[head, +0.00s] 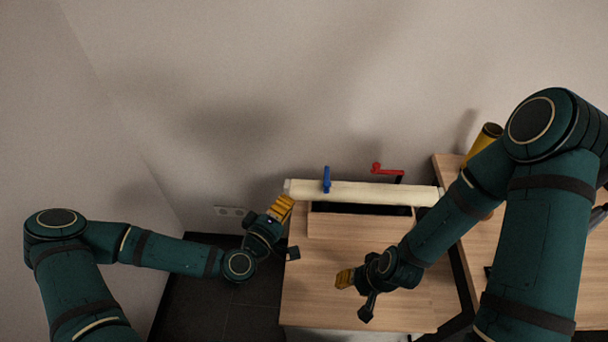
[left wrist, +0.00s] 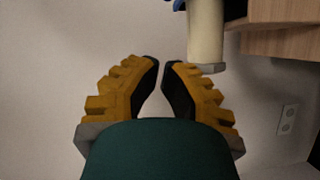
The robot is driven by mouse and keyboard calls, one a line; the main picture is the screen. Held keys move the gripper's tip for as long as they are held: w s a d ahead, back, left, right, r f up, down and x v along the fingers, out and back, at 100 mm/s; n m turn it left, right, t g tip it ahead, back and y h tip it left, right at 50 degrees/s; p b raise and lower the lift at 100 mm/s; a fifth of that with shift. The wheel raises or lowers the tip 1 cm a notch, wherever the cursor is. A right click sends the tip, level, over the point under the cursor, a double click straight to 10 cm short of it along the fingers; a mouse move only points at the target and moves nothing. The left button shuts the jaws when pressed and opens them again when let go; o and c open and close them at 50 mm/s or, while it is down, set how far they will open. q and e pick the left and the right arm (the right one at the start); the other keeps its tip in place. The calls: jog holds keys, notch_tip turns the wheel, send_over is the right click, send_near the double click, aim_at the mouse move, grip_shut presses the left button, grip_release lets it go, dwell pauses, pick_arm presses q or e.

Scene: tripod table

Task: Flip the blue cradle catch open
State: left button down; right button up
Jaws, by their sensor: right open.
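The blue cradle catch (head: 327,180) stands upright across a long cream tube (head: 370,191) at the back of the wooden table (head: 330,272). A small blue piece (left wrist: 178,5), probably the catch, shows at the top edge of the left wrist view beside the tube (left wrist: 205,35). My left gripper (head: 287,202) is by the tube's left end, left of the catch and apart from it. In the left wrist view its fingertips (left wrist: 161,63) are close together with a narrow gap and nothing between them. My right gripper (head: 345,279) is open and empty above the table's front half.
A red crank handle (head: 377,168) rises behind the tube, right of the catch. A second wooden table (head: 495,245) stands at the right, with a yellow cylinder (head: 484,145) partly behind my right arm. The wall is close behind the tube. The front table's middle is clear.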

pick_arm(q)
jog(key=shift+w+a+r, duration=0.3)
jog(key=shift+a+r, duration=0.05)
jog(key=shift+a, duration=0.15)
send_near(327, 176)
jog(key=w+a+r, duration=0.2)
jog(key=w, duration=0.1)
jog(key=w+a+r, duration=0.1)
jog(key=w, duration=0.1)
jog(key=shift+r+b, duration=0.3)
jog(key=shift+r, duration=0.1)
jog(key=shift+s+d+f, duration=0.15)
jog(key=shift+s+d, duration=0.05)
jog(key=shift+d, duration=0.4)
jog(key=shift+s+d+f, duration=0.1)
jog(key=shift+s+d, duration=0.1)
jog(key=shift+d, duration=0.35)
jog(key=shift+s+d+f, duration=0.1)
jog(key=shift+d+f, duration=0.05)
jog(key=shift+d, duration=0.45)
jog(key=shift+d+n+y, duration=0.1)
jog(key=shift+n+y, duration=0.2)
jog(key=shift+y, duration=0.1)
